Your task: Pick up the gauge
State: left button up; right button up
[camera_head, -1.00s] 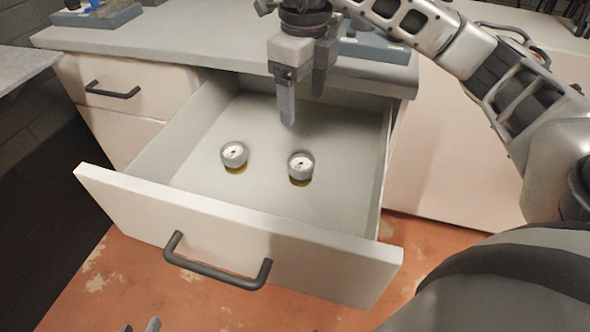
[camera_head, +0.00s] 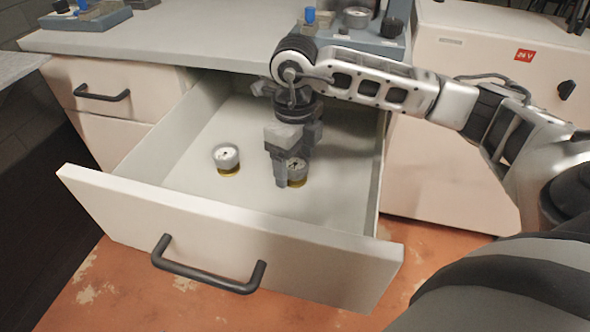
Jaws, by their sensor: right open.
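Two round gauges with white dials and brass-coloured bases stand in the open drawer (camera_head: 330,215). The left gauge (camera_head: 226,158) stands clear and in full view. The right gauge (camera_head: 298,173) is partly hidden by my right gripper (camera_head: 291,172). The right gripper reaches down into the drawer and is open, one finger in front of the right gauge and the other behind it. I cannot tell whether the fingers touch it. My left gripper is not in view.
The drawer has a dark handle (camera_head: 205,275) and raised walls around the gauges. The grey countertop (camera_head: 190,38) overhangs its back. Blue-grey trays with parts (camera_head: 375,42) stand on the countertop. The drawer floor left of the left gauge is clear.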

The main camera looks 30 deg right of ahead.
jog(key=shift+f, duration=0.35)
jog(key=c, duration=1.2)
jog(key=shift+r, duration=0.1)
